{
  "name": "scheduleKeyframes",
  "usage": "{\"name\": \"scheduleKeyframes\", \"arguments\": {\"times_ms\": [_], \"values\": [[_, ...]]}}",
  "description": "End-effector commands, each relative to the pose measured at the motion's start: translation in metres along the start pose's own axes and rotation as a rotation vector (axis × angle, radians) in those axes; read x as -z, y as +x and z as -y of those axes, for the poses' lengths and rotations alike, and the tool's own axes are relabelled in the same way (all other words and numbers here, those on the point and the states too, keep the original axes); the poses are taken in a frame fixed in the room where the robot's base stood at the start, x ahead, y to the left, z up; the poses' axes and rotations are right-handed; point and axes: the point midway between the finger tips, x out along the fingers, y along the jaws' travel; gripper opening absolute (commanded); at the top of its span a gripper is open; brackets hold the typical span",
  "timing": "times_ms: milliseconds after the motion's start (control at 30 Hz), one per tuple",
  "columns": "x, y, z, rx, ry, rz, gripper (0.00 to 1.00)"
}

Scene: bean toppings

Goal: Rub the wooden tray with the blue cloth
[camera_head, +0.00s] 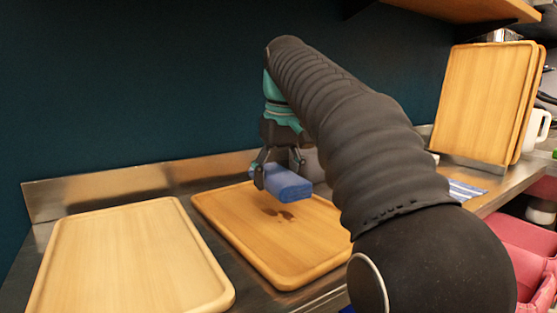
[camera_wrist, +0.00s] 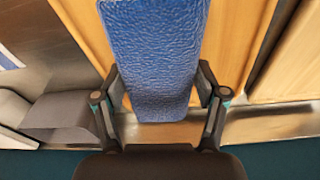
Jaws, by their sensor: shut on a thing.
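The blue cloth (camera_head: 287,186) is a folded block held in my gripper (camera_head: 278,172), above the middle wooden tray (camera_head: 315,262). In the wrist view the cloth (camera_wrist: 155,50) sits between the two fingers of my gripper (camera_wrist: 162,98), which press on its sides. The wooden tray lies flat on the metal counter and has dark brown stains (camera_head: 278,213) on its surface below the cloth. The cloth looks raised a little above the tray; contact is not visible. Part of the tray's right side is hidden behind my arm.
Another wooden tray (camera_head: 130,262) lies flat at the left, looking clean. More wooden boards (camera_head: 483,100) stand upright at the right, near a white jug (camera_head: 537,130). A striped cloth (camera_head: 466,190) lies on the counter. Pink bins (camera_head: 530,250) stand below at the right. A dark wall is behind.

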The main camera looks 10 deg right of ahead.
Motion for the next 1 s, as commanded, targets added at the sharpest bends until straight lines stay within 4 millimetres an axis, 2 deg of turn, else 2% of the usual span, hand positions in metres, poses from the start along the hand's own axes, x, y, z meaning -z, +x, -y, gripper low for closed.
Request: {"name": "scheduleKeyframes", "arguments": {"times_ms": [200,400,1000], "values": [[0.004,-0.020,-0.001,0.000,0.002,-0.001,0.28],[0.004,-0.032,-0.001,0.000,0.002,0.000,0.28],[0.004,-0.032,-0.001,0.000,0.002,0.000,0.28]]}}
